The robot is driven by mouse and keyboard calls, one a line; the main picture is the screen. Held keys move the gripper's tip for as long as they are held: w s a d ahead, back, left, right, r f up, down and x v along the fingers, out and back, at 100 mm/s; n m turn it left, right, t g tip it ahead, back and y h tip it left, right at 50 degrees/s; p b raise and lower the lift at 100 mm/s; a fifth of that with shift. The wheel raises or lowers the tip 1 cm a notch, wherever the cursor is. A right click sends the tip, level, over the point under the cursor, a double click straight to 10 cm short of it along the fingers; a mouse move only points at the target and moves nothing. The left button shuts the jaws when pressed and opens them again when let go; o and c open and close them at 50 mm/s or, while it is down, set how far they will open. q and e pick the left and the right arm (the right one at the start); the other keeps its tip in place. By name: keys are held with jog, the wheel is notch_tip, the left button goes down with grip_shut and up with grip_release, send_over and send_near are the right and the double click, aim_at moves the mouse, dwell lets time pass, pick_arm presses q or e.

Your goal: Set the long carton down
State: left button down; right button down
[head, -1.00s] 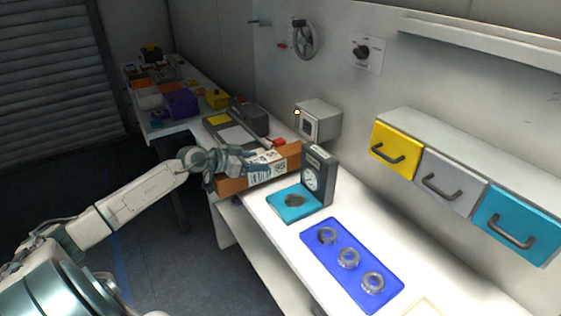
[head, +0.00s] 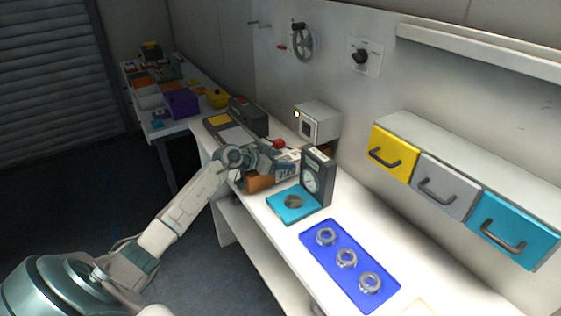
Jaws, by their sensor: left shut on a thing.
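The long carton (head: 260,184) is orange-brown with a white printed label and lies low over the white bench, behind the scale. My left gripper (head: 268,158) is shut on it from above and hides much of its middle. The carton's right part is hidden behind the dark scale; a brown patch shows just past the scale's top. I cannot tell whether the carton touches the bench top. My right gripper is not in view.
The scale (head: 318,178) with a teal plate (head: 292,203) stands close in front of the carton. A blue tray (head: 350,265) holds three metal rings. A grey box (head: 318,122) with a small lit lamp is behind. A grey-and-yellow station (head: 222,125) lies left.

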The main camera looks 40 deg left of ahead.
pick_arm(q)
jog(key=shift+f, duration=0.5)
jog(key=c, duration=0.7)
grip_release()
jog(key=shift+f, duration=0.2)
jog(key=shift+o, duration=1.1)
jog(key=shift+r, duration=0.1)
